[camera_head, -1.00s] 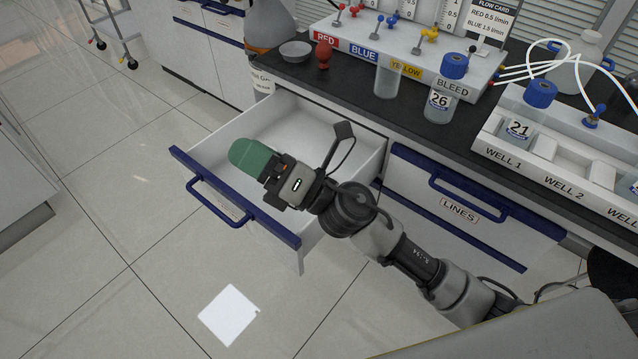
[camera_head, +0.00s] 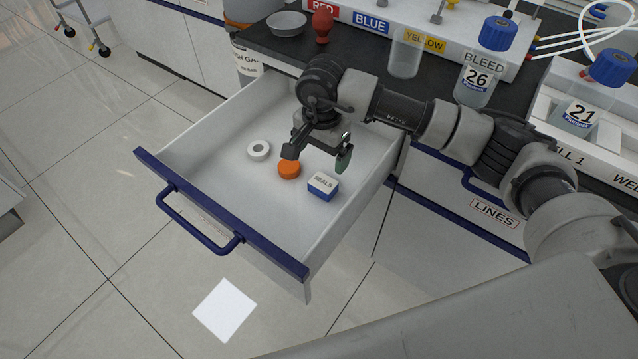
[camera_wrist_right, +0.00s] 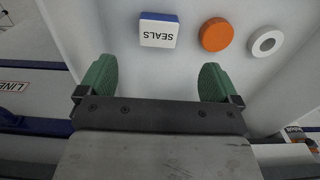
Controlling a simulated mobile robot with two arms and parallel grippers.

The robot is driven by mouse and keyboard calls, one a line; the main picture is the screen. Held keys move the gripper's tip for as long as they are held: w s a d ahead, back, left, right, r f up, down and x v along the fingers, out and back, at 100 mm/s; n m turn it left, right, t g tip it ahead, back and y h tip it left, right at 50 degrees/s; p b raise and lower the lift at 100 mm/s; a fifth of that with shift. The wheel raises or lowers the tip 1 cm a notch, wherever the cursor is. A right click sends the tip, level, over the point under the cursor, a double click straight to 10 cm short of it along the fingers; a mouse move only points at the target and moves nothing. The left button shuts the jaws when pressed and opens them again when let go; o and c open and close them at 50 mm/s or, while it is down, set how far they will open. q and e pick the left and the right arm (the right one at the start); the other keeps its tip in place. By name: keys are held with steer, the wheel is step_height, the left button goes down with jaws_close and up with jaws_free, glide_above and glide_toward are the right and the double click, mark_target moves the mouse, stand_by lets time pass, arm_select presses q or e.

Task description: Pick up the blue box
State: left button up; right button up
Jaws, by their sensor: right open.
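The blue box (camera_head: 322,187) lies in the open drawer, near its right wall. It has a white top marked SEALS and blue sides. In the right wrist view the box (camera_wrist_right: 158,30) sits ahead of the fingers, left of centre. My right gripper (camera_head: 340,160) hangs over the drawer, pointing down, just behind the box and apart from it. In the wrist view its two green fingers (camera_wrist_right: 155,80) are spread wide with nothing between them. My left gripper is out of view.
An orange round piece (camera_head: 289,169) and a white ring (camera_head: 259,150) lie left of the box. The drawer's blue front (camera_head: 220,213) and side walls border the space. Bottles (camera_head: 478,80) and a labelled panel (camera_head: 385,30) stand on the black counter behind.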

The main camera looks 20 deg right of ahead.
mark_target(323, 182)
steer(key=shift+w+f, duration=0.15)
steer(key=shift+f, duration=0.25)
steer(key=shift+w+f, duration=0.15)
steer(key=shift+f, duration=0.15)
step_height(323, 182, down, 5)
steer(key=shift+f, duration=0.1)
steer(key=f, duration=0.4)
steer(key=shift+s+d+b, duration=0.2)
steer(key=shift+d+b, duration=0.05)
steer(key=shift+b, duration=0.1)
steer(key=shift+f, duration=0.4)
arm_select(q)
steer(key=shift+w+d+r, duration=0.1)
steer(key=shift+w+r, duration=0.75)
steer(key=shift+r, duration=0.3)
arm_select(e)
steer(key=c, duration=1)
